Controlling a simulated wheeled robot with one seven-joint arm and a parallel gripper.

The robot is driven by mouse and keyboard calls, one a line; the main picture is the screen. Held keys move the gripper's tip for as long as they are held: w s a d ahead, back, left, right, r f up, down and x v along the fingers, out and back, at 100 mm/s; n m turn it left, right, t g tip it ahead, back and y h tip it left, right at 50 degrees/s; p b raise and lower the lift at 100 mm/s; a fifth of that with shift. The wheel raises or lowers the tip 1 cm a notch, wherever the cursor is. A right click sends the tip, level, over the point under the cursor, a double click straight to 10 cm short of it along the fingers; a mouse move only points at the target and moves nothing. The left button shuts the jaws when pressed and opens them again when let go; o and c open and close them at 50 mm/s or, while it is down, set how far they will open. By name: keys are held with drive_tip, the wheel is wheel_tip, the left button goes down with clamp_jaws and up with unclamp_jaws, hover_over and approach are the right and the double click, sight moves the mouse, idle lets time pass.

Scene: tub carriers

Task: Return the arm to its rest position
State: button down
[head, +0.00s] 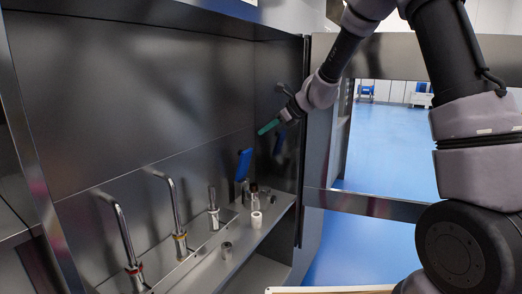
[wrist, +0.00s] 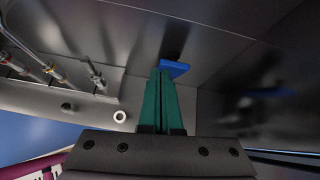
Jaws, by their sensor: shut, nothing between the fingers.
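My gripper (head: 268,127) has green fingers and is inside the dark metal cabinet, near its right side wall. In the wrist view my gripper (wrist: 161,75) shows its two green fingers pressed together with nothing between them. My arm reaches in from the upper right of the head view.
Two curved metal pipes (head: 122,232) (head: 174,205) and a shorter metal fitting (head: 213,210) rise from the shelf (head: 262,238). Dark frame rails (head: 365,204) lie at right, with open blue floor (head: 385,150) beyond.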

drive_tip(key=s+d+r+n+h, duration=0.2)
drive_tip(key=s+d+r+n, duration=0.7)
drive_tip(key=s+d+r, duration=0.4)
drive_tip(key=s+d+n+t+h, duration=0.1)
drive_tip(key=s+d+n, duration=0.3)
drive_tip(key=s, duration=0.5)
drive_tip(key=s+d+n+t+h, duration=0.1)
drive_tip(key=s+d+n+h, duration=0.3)
drive_tip(key=s+d, duration=0.3)
drive_tip(key=s+n, duration=0.1)
drive_tip(key=s, duration=0.2)
drive_tip(key=shift+d+r, duration=0.25)
drive_tip(key=shift+d, duration=0.05)
